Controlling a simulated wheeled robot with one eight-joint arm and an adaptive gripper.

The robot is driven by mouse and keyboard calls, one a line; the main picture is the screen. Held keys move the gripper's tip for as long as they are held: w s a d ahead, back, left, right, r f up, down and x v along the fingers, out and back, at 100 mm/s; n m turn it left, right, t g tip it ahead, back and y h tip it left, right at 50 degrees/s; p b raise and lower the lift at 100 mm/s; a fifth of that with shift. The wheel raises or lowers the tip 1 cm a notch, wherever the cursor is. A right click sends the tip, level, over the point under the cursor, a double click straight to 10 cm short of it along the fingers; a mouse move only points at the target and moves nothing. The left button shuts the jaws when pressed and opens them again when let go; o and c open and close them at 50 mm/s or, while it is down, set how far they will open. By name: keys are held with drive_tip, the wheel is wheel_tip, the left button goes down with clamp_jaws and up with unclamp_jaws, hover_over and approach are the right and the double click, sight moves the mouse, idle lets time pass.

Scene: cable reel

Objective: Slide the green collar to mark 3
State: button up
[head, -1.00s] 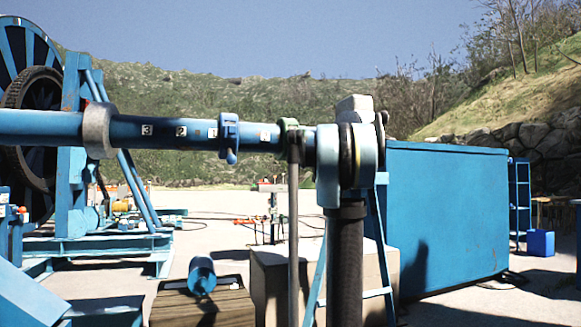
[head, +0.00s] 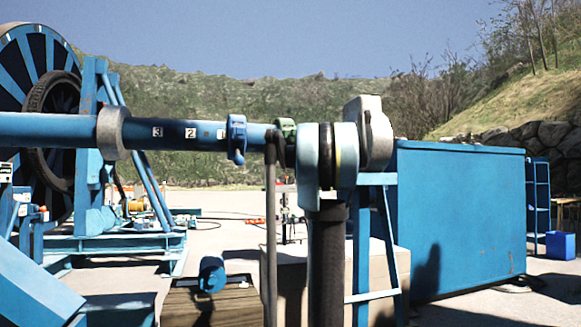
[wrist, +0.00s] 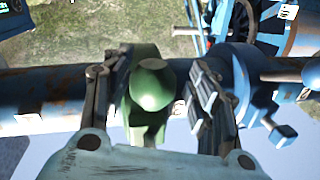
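The green collar (head: 286,128) sits around the blue bar (head: 60,127), to the right of a blue collar (head: 236,138). Mark 3 (head: 157,132) is well to the left of both, beyond marks 2 and 1. In the wrist view, my gripper (wrist: 160,95) straddles the green collar (wrist: 150,88) and its round knob. The left finger is against or very close to the collar. A gap shows between the knob and the right finger. The blue collar (wrist: 243,90) is just beyond the right finger. My gripper is not clearly visible in the head view.
A grey ring (head: 111,133) encircles the bar left of mark 3. A big blue cable reel (head: 25,75) stands at the left and a blue cabinet (head: 460,220) at the right. The bar between the grey ring and the blue collar is clear.

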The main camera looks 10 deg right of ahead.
drive_tip(key=shift+s+d, duration=0.15)
drive_tip(key=shift+s+d, duration=0.1)
drive_tip(key=shift+s, duration=0.15)
drive_tip(key=v, duration=1.1)
